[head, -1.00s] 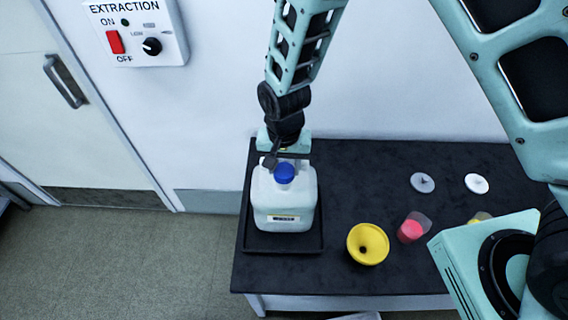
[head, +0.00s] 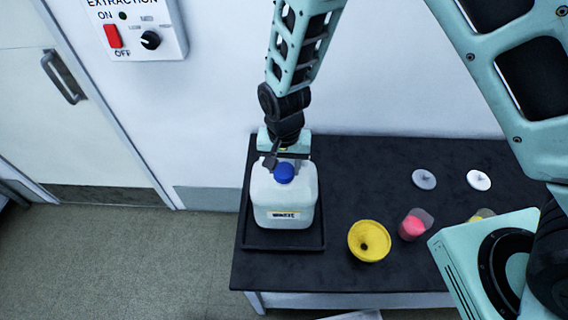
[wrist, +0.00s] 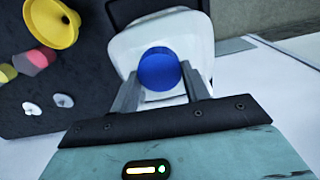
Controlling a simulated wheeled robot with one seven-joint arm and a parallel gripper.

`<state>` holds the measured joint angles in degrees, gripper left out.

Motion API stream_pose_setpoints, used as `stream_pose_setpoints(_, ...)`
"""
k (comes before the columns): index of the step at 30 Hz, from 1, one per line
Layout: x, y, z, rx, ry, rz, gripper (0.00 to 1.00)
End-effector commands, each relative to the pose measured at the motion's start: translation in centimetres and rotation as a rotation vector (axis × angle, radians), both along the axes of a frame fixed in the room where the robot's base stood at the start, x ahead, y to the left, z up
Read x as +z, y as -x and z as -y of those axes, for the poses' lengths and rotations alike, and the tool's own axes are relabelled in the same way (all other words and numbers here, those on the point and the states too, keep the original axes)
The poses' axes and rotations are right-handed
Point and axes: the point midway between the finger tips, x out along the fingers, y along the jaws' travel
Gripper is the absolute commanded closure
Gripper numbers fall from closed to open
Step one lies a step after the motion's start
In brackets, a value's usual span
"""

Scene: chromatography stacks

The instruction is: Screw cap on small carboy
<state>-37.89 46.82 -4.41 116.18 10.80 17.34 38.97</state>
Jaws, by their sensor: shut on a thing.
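The small carboy (head: 285,205) is a white, squarish container with a label on its front, standing upright in a black tray (head: 285,248). The blue cap (head: 284,172) is at the top of the carboy, at its neck. In the wrist view the blue cap (wrist: 159,70) lies between the two grey fingers of my gripper (wrist: 158,84), with the white carboy (wrist: 120,50) behind it. My gripper (head: 278,160) is shut on the cap. The carboy's neck and threads are hidden under the cap, so I cannot tell how tight it sits.
On the dark bench to the right are a yellow funnel (head: 369,241), a beaker of pink liquid (head: 415,225) and two white discs, one (head: 424,179) and another (head: 478,180). An extraction switch box (head: 143,30) is on the wall. Bench space behind the funnel is clear.

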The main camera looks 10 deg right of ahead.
Motion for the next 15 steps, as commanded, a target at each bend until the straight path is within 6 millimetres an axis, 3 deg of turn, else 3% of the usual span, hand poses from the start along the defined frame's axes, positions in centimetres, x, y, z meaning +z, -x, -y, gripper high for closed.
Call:
stream_pose_setpoints(14, -1.2, 0.0, 0.0, 0.0, 0.0, 0.0, 0.76)
stream_pose_setpoints(15, -1.2, 0.0, 0.0, 0.0, 0.0, 0.0, 0.52)
